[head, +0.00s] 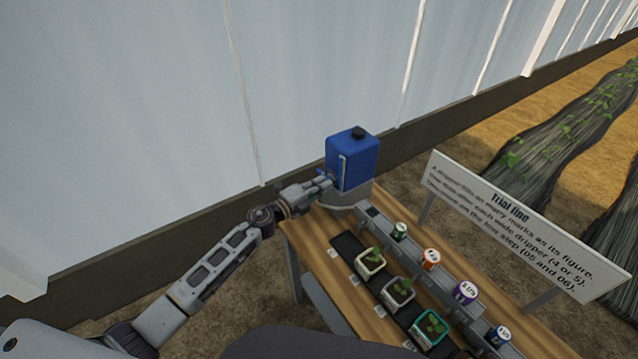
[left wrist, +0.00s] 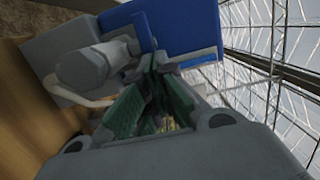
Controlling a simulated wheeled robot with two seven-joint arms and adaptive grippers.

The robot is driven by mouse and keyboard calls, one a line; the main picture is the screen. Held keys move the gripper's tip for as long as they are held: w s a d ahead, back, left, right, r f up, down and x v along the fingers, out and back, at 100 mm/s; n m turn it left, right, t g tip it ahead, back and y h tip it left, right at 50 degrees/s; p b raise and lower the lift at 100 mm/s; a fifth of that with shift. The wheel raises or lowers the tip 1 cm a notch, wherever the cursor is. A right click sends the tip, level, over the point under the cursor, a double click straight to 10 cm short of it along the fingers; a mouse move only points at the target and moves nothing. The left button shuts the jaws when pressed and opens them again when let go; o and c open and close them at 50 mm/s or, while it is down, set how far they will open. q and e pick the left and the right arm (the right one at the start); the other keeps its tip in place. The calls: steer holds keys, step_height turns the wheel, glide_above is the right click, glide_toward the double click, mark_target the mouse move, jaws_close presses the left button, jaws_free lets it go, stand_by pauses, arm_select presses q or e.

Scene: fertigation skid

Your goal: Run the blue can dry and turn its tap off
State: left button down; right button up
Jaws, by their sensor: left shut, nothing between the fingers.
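The blue can (head: 352,160) stands upright on a grey stand (head: 345,199) at the far end of the wooden bench, with a black cap on top and a pale level strip on its side. My left gripper (head: 325,181) is shut and empty, right beside the can's lower left side. In the left wrist view the blue can (left wrist: 178,28) is just beyond the fingers (left wrist: 155,75), and a grey rounded fitting (left wrist: 85,68), perhaps the tap, lies to their left. I cannot tell whether the fingers touch it, nor the tap's setting or the liquid level. My right gripper is out of view.
Several potted seedlings (head: 398,291) sit on a black strip along the wooden bench (head: 318,236). A grey rail (head: 411,246) beside them carries several coloured, labelled drippers. A white "Trial line" sign (head: 520,225) stands at the right. A pale wall (head: 150,100) runs behind the can.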

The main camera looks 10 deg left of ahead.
arm_select(q)
steer(key=shift+d+n+t+y+p, duration=0.15)
steer(key=shift+n+t+y+p, duration=0.15)
steer(key=shift+n+y+p, duration=0.15)
steer(key=shift+w+d+n+t+y, duration=0.15)
steer(key=shift+d+n+t+y, duration=0.25)
steer(key=shift+n+y, duration=0.6)
steer(key=shift+w+d+n+t+y, duration=0.1)
steer(key=shift+d+n+t+y, duration=0.35)
steer(key=shift+y, duration=1)
steer(key=shift+w+d+n+t+y, duration=0.2)
steer(key=shift+n+t+y, duration=0.35)
steer(key=shift+n+y, duration=0.55)
steer(key=shift+y+b, duration=0.3)
steer(key=shift+y, duration=0.3)
steer(key=shift+w+d+b, duration=0.2)
steer(key=shift+d+b, duration=0.1)
steer(key=shift+b, duration=0.2)
